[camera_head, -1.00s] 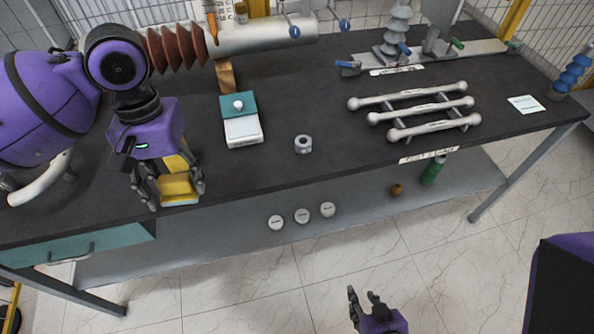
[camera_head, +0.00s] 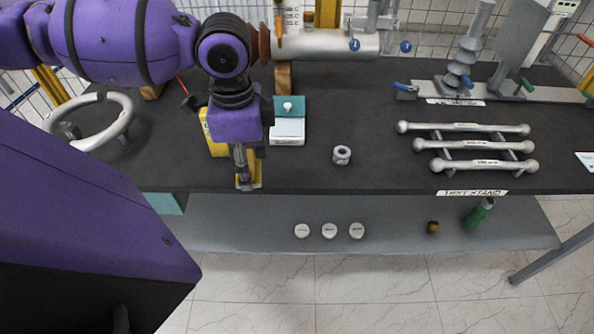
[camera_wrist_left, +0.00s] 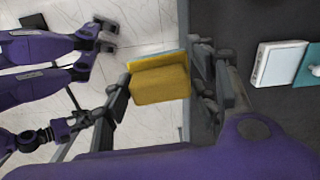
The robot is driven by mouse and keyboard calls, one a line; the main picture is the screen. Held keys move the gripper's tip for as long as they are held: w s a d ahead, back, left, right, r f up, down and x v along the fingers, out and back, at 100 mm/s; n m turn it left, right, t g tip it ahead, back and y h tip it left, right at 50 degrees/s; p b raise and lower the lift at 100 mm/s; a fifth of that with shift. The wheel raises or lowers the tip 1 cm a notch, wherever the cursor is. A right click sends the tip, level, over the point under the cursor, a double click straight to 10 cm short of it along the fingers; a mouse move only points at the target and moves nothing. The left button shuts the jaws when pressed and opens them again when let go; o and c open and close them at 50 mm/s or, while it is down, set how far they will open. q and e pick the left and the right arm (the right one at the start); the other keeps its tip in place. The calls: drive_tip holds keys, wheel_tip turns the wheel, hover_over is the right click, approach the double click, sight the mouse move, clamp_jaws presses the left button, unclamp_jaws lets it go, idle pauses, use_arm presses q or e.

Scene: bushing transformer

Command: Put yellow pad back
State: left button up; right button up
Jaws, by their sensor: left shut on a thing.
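My left gripper (camera_head: 247,182) is over the front edge of the dark table, pointing down, shut on the yellow pad (camera_head: 242,184). In the left wrist view the yellow pad (camera_wrist_left: 160,85) is a yellow block with a thin blue edge, held between the fingers of the left gripper (camera_wrist_left: 163,88). Another yellow thing (camera_head: 215,135) is partly hidden behind my left wrist; I cannot tell what it is. In the left wrist view, purple links with dark fingers (camera_wrist_left: 104,36) show at the left. I cannot tell which belong to my right gripper.
A grey ring-shaped part (camera_head: 342,155) and grey rods (camera_head: 475,145) lie farther right. A grey ring (camera_head: 100,120) lies at the left. Three white discs (camera_head: 329,231) are on the lower shelf.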

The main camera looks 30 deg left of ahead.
use_arm(q)
drive_tip(key=shift+s+a+m, duration=0.1)
drive_tip(key=shift+a+m, duration=0.2)
drive_tip(key=shift+m, duration=0.1)
drive_tip(key=shift+w+f, duration=0.1)
drive_tip(key=shift+w, duration=0.15)
drive_tip(key=w+f+b, duration=0.2)
drive_tip(key=w+f, duration=0.2)
drive_tip(key=w, duration=0.4)
hover_over(288, 172)
drive_tip(key=s, duration=0.2)
drive_tip(key=f, duration=0.4)
drive_tip(key=shift+w+f+b, duration=0.1)
drive_tip(key=shift+w+b, duration=0.15)
drive_tip(key=shift+b, duration=0.05)
drive_tip(key=shift+w+f, duration=0.15)
drive_tip(key=shift+w, duration=0.05)
drive_tip(key=shift+w+f, duration=0.15)
drive_tip(key=shift+f, duration=0.05)
drive_tip(key=f, duration=0.3)
drive_tip(key=shift+w+f, duration=0.1)
drive_tip(key=shift+w, duration=0.2)
drive_tip(key=shift+f, duration=0.25)
use_arm(e)
drive_tip(key=f, duration=0.1)
drive_tip(key=s+f, duration=0.1)
drive_tip(key=f, duration=0.1)
drive_tip(key=shift+s+f, duration=0.3)
